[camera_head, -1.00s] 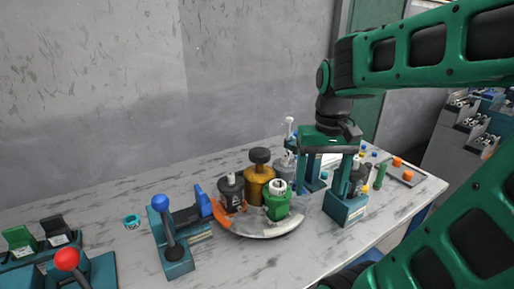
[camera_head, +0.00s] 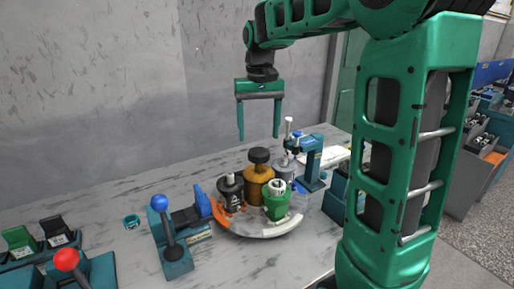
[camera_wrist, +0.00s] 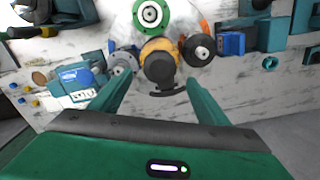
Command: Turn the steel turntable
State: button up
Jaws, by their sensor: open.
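The steel turntable (camera_head: 264,232) is a round plate on the marble table, with an orange section on its left rim. It carries a black-topped dark part (camera_head: 231,192), a yellow-brown cylinder with a black knob (camera_head: 259,180), a green part (camera_head: 276,202) and a grey part behind. My gripper (camera_head: 258,137) is open and empty, pointing down above and behind the turntable. In the wrist view the turntable (camera_wrist: 182,12) is at the top, with the black knob (camera_wrist: 160,67) beyond the open fingers. The green part (camera_wrist: 151,14) also shows there, near the top edge.
A blue-handled lever (camera_head: 172,240) and a blue clamp (camera_head: 203,201) stand left of the turntable. A red-knobbed lever (camera_head: 68,262) is at the front left. A teal press-like stand (camera_head: 312,165) is close behind on the right. The left back of the table is mostly clear.

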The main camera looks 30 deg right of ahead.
aim_at(259, 150)
notch_tip(259, 150, down, 6)
jog(key=shift+r, duration=0.15)
dwell(0.3)
jog(key=c, duration=1.5)
jog(key=shift+d, duration=0.15)
jog(key=shift+c, duration=0.2)
